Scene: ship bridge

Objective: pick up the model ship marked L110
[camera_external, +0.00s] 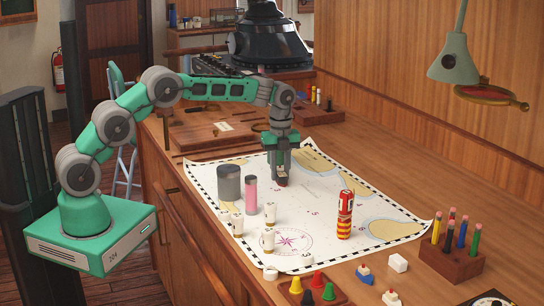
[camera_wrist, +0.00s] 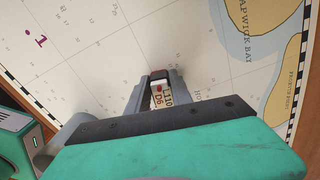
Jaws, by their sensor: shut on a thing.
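The model ship marked L110 (camera_wrist: 167,97) is small, with a pale marked side and a dark red end. In the wrist view it sits between the two fingers of my gripper (camera_wrist: 160,92), and part of it is hidden by them. My gripper (camera_external: 281,182) is shut on it, low over the chart in the external view. There the ship shows only as a small dark and pale bit at the fingertips. I cannot tell whether it touches the chart.
Left of my gripper stand a grey cylinder (camera_external: 229,183) and a pink cylinder (camera_external: 251,195). Several small white pieces, a red and yellow cylinder (camera_external: 345,215) and a pencil block (camera_external: 452,262) stand nearer.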

